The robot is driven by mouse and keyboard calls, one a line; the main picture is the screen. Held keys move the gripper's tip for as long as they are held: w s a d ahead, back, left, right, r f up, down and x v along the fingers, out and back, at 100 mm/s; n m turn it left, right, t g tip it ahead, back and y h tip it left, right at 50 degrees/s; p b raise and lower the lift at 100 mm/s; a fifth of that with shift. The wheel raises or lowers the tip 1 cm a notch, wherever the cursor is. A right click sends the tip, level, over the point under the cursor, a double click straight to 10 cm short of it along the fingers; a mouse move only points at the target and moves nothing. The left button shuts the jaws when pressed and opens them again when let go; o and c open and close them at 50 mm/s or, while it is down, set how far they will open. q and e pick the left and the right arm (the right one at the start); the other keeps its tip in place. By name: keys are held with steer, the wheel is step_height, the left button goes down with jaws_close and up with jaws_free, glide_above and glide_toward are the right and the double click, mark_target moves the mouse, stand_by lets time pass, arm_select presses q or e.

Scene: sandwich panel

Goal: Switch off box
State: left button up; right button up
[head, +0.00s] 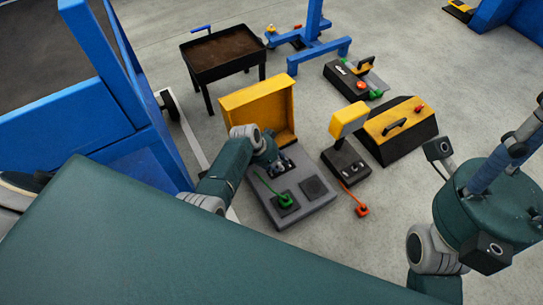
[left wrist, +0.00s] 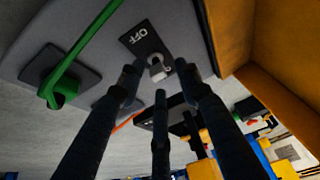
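The box is a grey unit (head: 307,207) on the floor with an open yellow lid (head: 236,101) standing at its back. In the left wrist view, a dark plate marked OFF (left wrist: 138,38) lies on its grey top, with a light-coloured switch (left wrist: 158,70) at the plate's edge. My left gripper (head: 279,164) is over the box top near the lid. In the left wrist view, its dark fingers (left wrist: 158,80) are spread around the switch, with nothing held; I cannot tell whether they touch it. My right arm shows at the right, but its fingers cannot be clearly made out.
A green plug with cable (head: 286,200) sits on the box's front left, beside a dark square pad (head: 314,188). A yellow-headed device (head: 347,120) with a red plug (head: 361,210), a yellow-black case (head: 398,128) and a brown-topped table (head: 223,54) stand nearby. A blue frame (head: 110,90) borders the left.

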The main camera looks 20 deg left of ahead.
arm_select(q)
steer(key=v, duration=1.1)
